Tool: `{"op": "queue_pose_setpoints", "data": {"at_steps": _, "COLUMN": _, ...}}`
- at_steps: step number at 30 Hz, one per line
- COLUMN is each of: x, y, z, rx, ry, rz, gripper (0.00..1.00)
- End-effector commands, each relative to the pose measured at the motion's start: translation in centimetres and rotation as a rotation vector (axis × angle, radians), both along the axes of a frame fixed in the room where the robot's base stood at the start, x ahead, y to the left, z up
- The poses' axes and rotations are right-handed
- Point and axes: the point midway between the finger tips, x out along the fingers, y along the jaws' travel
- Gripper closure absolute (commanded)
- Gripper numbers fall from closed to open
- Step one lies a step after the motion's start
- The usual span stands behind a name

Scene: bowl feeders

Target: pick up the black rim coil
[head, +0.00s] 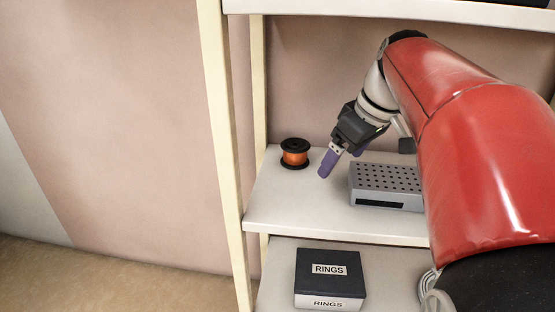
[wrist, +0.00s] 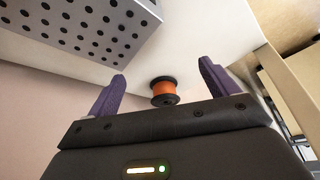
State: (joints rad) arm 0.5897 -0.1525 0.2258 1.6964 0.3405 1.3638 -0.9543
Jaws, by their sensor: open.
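The black rim coil (head: 295,154) is a small spool with black flanges and an orange winding. It stands upright on the white shelf, left of my gripper in the head view. It also shows in the wrist view (wrist: 163,90), between my purple fingers and beyond their tips. My gripper (head: 340,160) is open and empty, and it points down and left above the shelf. In the wrist view both fingers (wrist: 160,82) stand wide apart. The coil is apart from the fingers.
A grey perforated box (head: 385,185) stands on the shelf right of my gripper. A dark box labelled RINGS (head: 330,278) sits on the shelf below. A cream upright post (head: 222,130) is left of the coil. The shelf front (head: 310,217) is clear.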

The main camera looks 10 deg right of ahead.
Motion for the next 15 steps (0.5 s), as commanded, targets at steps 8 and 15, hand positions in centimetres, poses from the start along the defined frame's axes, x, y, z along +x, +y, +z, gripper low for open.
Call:
{"op": "queue_pose_setpoints", "data": {"at_steps": 8, "x": 2.9, "y": -1.6, "z": 0.1, "rx": 0.028, "ry": -0.028, "rz": 0.113, "gripper": 0.14}}
{"op": "queue_pose_setpoints", "data": {"at_steps": 15, "x": 6.8, "y": 1.6, "z": 0.2, "rx": 0.029, "ry": -0.03, "rz": 0.116, "gripper": 0.14}}
